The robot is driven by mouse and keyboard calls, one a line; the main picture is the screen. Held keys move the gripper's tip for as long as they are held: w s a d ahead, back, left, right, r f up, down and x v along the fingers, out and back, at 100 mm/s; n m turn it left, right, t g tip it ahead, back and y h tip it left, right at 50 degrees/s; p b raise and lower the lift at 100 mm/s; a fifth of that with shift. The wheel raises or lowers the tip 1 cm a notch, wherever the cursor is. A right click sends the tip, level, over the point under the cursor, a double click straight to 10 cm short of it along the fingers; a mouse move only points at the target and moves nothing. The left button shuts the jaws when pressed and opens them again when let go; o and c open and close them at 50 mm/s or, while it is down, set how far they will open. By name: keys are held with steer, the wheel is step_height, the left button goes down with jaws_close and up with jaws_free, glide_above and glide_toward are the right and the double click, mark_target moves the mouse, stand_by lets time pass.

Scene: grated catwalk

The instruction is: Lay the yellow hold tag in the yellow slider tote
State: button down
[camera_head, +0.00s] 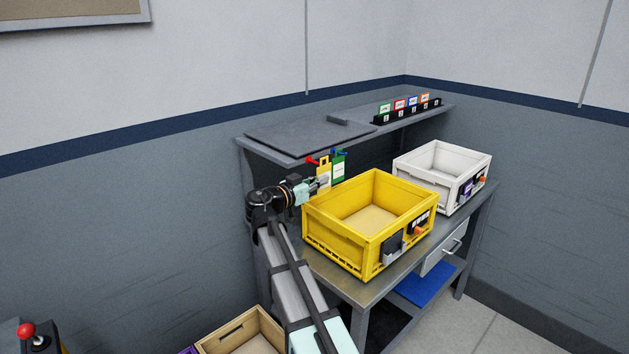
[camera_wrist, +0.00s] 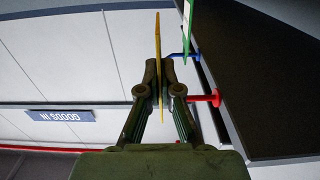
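The yellow hold tag (camera_head: 323,173) hangs upright at the left end of the shelf, beside a red peg (camera_head: 313,160). In the wrist view the tag (camera_wrist: 158,40) shows edge-on, as a thin strip between my fingertips. My gripper (camera_head: 323,180) reaches it from the left, and its fingers (camera_wrist: 160,75) are drawn together on the tag. The red peg (camera_wrist: 205,98) lies right of the fingers; I cannot tell whether the tag still touches it. The yellow slider tote (camera_head: 337,221) stands on the bench, right of and below my gripper, with its inside floor bare.
A green tag (camera_head: 339,168) hangs close beside the yellow one, at a blue peg (camera_wrist: 182,56). A white tote (camera_head: 425,175) stands behind the yellow tote. The shelf (camera_head: 300,138) overhangs the tags. A wooden crate (camera_head: 240,330) is at the lower left.

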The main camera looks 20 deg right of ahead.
steer(key=shift+s+d+b, duration=0.3)
steer(key=shift+s+b, duration=0.2)
steer(key=shift+s, duration=0.45)
steer(key=shift+s+d+b, duration=0.3)
steer(key=shift+s+b, duration=0.15)
steer(key=shift+s, duration=0.45)
steer(key=shift+a, duration=0.1)
